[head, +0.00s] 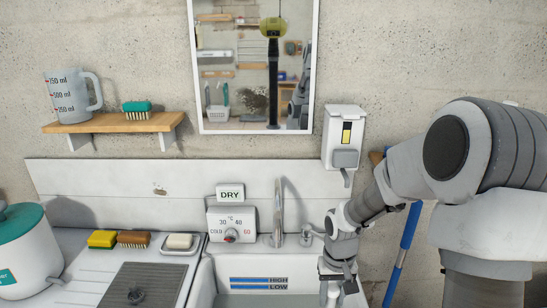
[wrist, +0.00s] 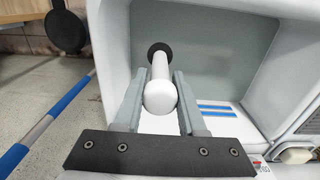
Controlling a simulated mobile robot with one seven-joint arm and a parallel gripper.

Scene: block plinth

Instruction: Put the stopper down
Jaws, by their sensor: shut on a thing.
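My gripper (wrist: 158,80) is shut on the stopper (wrist: 160,97), which shows between the two fingers in the wrist view. The stopper has a white rounded handle and a black disc at its far end. It is held over the grey inside of the sink (wrist: 215,75); whether the disc touches the sink cannot be told. In the head view my gripper (head: 332,288) is at the lower right, over the right part of the sink, and the stopper cannot be made out there. The sink's front is partly cut off by the frame edge.
A tap (head: 278,212) stands behind the sink, left of my arm. A blue pole (head: 402,255) leans at right.

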